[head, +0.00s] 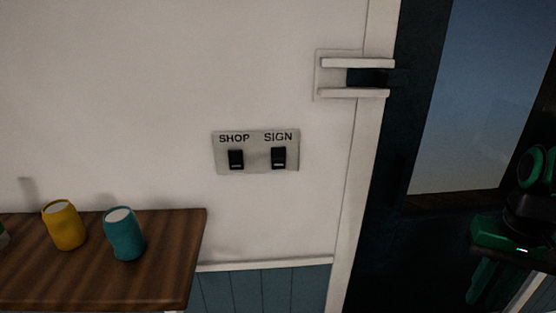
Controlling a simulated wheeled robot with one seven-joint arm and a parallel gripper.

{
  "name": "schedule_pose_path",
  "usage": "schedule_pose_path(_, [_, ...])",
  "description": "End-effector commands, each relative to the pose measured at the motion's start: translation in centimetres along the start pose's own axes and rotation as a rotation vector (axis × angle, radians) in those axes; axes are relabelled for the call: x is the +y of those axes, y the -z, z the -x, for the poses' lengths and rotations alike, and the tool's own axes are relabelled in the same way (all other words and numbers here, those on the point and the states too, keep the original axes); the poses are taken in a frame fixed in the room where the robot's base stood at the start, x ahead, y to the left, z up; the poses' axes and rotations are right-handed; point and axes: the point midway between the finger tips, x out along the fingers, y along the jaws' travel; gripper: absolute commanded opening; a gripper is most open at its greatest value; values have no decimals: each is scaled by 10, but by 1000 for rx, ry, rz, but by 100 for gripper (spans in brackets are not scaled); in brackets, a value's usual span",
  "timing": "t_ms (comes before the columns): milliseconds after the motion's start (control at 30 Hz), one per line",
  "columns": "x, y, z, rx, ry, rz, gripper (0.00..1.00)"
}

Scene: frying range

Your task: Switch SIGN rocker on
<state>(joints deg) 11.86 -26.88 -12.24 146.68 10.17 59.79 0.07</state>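A grey switch plate (257,170) is fixed to the white wall near the middle of the head view. The SIGN rocker (279,157) is the black one on its right, under the printed word SIGN. The SHOP rocker (236,159) is the black one on its left. Both show a pale strip near the lower edge; I cannot tell which way either is tipped. Green and black parts of my arm show at the far right, well away from the plate. My gripper (482,281) seems to be at their lower end, dark and partly cut off, its fingers unclear.
A brown wooden counter (160,285) stands at lower left with a yellow can (64,225) and a teal can (124,234) on it. A white bracket (355,93) juts from the door frame (360,190) above right of the plate. The wall before the plate is clear.

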Motion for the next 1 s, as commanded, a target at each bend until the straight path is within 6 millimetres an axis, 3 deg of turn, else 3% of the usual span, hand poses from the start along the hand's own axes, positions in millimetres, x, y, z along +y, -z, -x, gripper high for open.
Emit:
schedule_pose_path(67, [4,-7,8,18,4,19,0])
schedule_pose_path(167, [-3,5,17,31,-11,96,0])
schedule_pose_path(367, [-46,48,58,85,-68,419,0])
schedule_pose_path(533, [-105,76,98,136,-117,750,0])
schedule_pose_path(700, [-175,86,136,187,-156,1076,0])
schedule_pose_path(867, [-248,77,170,237,-184,1382,0])
schedule_pose_path(1000, [-311,55,198,281,-201,1643,0])
